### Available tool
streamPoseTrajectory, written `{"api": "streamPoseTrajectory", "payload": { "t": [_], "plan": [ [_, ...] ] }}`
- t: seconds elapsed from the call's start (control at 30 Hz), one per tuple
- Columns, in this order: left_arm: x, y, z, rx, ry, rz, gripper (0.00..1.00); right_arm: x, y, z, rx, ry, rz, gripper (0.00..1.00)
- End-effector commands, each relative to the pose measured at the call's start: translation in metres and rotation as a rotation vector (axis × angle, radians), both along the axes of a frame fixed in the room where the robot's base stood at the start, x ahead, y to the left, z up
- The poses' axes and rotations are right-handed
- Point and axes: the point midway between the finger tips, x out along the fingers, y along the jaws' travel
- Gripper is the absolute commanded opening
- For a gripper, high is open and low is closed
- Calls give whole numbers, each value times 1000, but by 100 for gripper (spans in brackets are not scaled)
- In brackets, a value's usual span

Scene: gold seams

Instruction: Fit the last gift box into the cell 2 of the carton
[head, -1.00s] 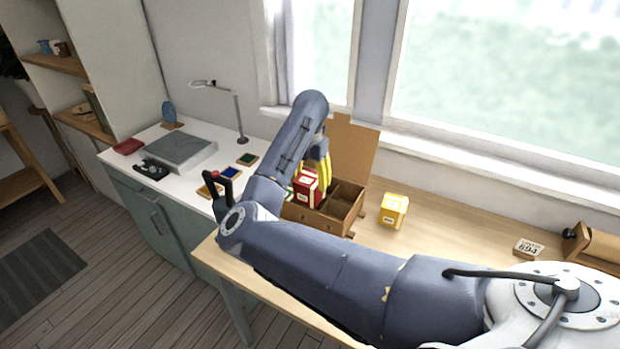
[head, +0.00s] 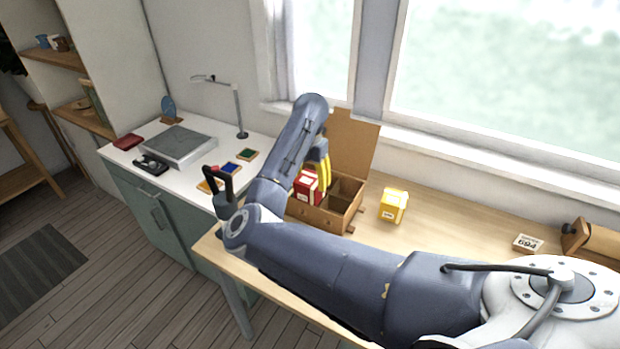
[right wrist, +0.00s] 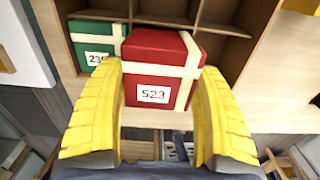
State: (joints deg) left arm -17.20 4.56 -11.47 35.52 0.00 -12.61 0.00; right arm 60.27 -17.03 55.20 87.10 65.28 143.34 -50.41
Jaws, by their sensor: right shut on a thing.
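The red gift box with a pale ribbon and a "523" label (head: 306,186) is at the carton's left part in the head view. It also shows in the right wrist view (right wrist: 150,58). My right gripper (head: 322,182) has its yellow fingers on both sides of this box and is shut on it. The brown carton (head: 323,217) stands on the wooden table with its lid up and has several cells. A green box (right wrist: 97,40) sits in it beside the red box. How deep the red box sits is hard to tell. My left gripper is out of view.
A yellow gift box (head: 393,205) stands on the table right of the carton. A small number card (head: 527,243) lies farther right. The white counter at left holds a grey flat device (head: 180,146), a lamp (head: 240,115) and small coloured pads. The table between the yellow box and the card is clear.

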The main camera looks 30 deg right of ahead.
Motion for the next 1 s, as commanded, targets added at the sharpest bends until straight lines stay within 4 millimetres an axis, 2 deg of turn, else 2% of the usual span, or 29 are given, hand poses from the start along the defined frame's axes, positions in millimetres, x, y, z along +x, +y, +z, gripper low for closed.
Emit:
{"api": "streamPoseTrajectory", "payload": {
  "t": [1.0],
  "plan": [
    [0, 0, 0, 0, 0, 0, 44, 0, 0, -21, -1, 0, 0, 30]
  ]
}}
